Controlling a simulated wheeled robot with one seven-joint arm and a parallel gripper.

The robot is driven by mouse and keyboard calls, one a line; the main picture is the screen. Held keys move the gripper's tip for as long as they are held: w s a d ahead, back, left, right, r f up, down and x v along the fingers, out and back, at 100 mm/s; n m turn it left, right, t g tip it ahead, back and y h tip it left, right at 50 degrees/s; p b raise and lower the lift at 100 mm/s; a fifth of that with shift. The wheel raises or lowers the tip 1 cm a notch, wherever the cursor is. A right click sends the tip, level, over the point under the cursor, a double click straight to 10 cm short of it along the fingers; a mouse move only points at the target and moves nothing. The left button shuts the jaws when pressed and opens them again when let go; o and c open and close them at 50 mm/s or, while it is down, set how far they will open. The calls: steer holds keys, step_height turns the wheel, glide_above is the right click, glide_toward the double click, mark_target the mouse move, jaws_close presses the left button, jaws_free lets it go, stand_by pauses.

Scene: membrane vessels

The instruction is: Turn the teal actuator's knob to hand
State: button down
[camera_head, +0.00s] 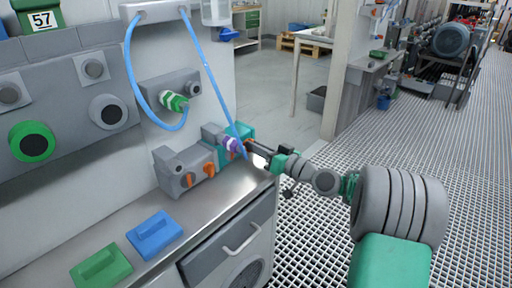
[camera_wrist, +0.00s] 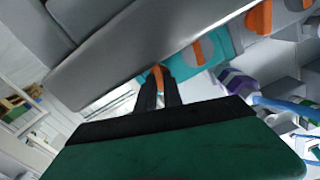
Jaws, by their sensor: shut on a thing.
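The teal actuator (camera_head: 246,130) stands at the back of the metal worktop against the wall panel, partly hidden by my gripper and a purple-and-white fitting. In the wrist view, its teal body (camera_wrist: 219,45) shows two orange parts. My gripper (camera_wrist: 161,82) is shut on one orange knob (camera_wrist: 158,73), whose tip shows between the black fingers. The other orange part (camera_wrist: 198,52) sits beside it, outside the fingers. In the head view, my gripper (camera_head: 250,148) reaches the actuator from the right, and the held knob is mostly hidden.
A grey block with orange knobs (camera_head: 187,169) stands left of the actuator. The purple-and-white fitting (camera_head: 232,145) and a blue hose (camera_head: 211,78) are close to my gripper. Blue (camera_head: 154,234) and green (camera_head: 102,266) handled pieces lie on the worktop. Grating floor is open at right.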

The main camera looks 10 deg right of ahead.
stand_by(0.4)
steer(key=shift+f+n+b, duration=0.35)
steer(key=shift+n+b, duration=0.05)
steer(key=shift+b, duration=0.8)
steer(key=shift+n+b, duration=0.5)
steer(key=shift+b, duration=0.55)
steer(key=shift+r, duration=0.3)
steer(key=c, duration=1.5)
jaws_free()
steer(key=p+v, duration=0.1)
steer(key=v, duration=0.7)
